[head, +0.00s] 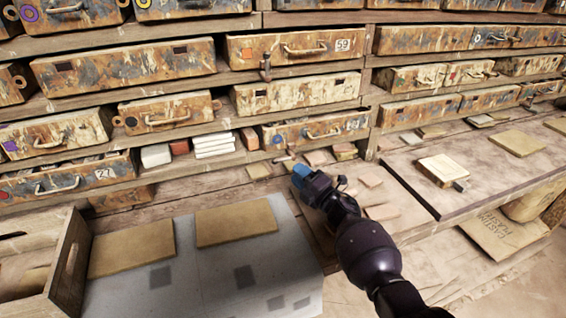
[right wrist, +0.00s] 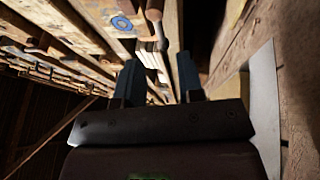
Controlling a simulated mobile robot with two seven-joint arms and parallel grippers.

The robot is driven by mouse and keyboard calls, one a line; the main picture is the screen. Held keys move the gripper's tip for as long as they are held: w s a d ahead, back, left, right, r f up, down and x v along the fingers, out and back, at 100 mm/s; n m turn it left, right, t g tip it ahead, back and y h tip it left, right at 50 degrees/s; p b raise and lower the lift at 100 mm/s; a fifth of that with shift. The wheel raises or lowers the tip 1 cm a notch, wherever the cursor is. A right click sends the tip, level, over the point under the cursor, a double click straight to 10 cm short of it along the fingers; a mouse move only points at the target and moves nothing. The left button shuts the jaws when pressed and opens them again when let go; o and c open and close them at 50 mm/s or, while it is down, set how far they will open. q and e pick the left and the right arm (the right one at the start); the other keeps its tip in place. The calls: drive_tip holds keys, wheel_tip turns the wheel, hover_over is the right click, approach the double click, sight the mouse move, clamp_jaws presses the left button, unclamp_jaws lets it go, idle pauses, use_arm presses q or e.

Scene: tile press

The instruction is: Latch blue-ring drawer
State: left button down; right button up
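The blue-ring drawer (head: 316,130) is a rust-stained, paint-worn drawer low in the middle shelf bay, with a curved handle and a blue ring at its left. Its front looks about flush with the shelf, and the ring also shows in the right wrist view (right wrist: 122,23). A small wooden peg-like latch (head: 283,158) is just below its lower left corner; a wooden peg (right wrist: 158,30) shows ahead of the fingers in the wrist view. My right gripper (head: 298,172) is just below and in front of that latch. Its fingers (right wrist: 159,80) are apart with nothing clearly between them. My left gripper is out of view.
Left of the drawer are white and reddish tiles (head: 213,144) in an open slot. Loose tiles (head: 371,180) lie on the bench close to my right gripper. A grey board (head: 200,270) with tan slabs and a wooden crate (head: 72,255) are at the front left.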

sight(283, 160)
drive_tip(key=b+x, duration=0.1)
drive_tip(key=x, duration=0.5)
drive_tip(key=shift+w+a, duration=0.25)
drive_tip(key=shift+w, duration=0.1)
drive_tip(key=shift+r, duration=0.1)
clamp_jaws()
drive_tip(key=m+t+b, duration=0.1)
drive_tip(key=m+b, duration=0.1)
drive_tip(key=m, duration=0.1)
drive_tip(key=shift+r+t, duration=0.35)
drive_tip(key=shift+t, duration=0.05)
